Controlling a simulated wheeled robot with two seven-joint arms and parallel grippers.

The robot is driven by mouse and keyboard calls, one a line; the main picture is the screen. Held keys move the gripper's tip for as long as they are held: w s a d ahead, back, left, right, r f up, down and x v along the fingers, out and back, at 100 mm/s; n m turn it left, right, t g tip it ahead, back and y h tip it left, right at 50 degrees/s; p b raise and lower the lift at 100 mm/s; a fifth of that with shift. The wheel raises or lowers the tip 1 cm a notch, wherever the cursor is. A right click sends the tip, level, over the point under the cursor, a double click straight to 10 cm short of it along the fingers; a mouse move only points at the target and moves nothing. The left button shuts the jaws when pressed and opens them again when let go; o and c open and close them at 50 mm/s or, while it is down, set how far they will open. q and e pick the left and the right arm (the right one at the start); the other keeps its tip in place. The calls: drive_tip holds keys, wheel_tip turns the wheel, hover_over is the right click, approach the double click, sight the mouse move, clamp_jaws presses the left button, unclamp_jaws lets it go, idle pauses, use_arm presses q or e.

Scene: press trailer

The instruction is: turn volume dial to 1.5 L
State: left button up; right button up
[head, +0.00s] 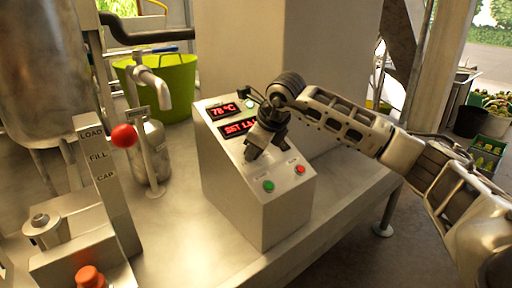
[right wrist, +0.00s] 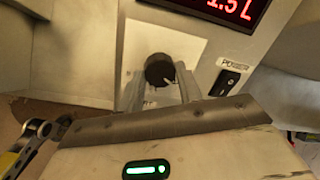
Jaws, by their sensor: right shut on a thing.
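The volume dial (right wrist: 159,70) is a round black knob on a pale plate in the right wrist view. A light pointer mark shows at its lower right. My right gripper (right wrist: 160,88) has one finger on each side of the dial and is shut on it. In the head view my right gripper (head: 257,148) reaches down onto the sloped face of the control box (head: 232,190) and hides the dial. The red volume display (right wrist: 232,8) reads 1.5 L in the right wrist view; in the head view this display (head: 237,127) is partly covered. My left gripper is not in view.
An upper display (head: 223,111) reads 78 °C. A green button (head: 268,186) and a red button (head: 299,169) sit low on the box face. A tap (head: 150,85), a bottle (head: 152,150) and a red-knobbed lever (head: 124,136) stand left. The metal table is clear in front.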

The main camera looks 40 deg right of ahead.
drive_tip(key=o, duration=1)
drive_tip(key=shift+r, duration=0.15)
drive_tip(key=v, duration=1.5)
drive_tip(key=shift+s+r, duration=0.25)
drive_tip(key=shift+s, duration=0.1)
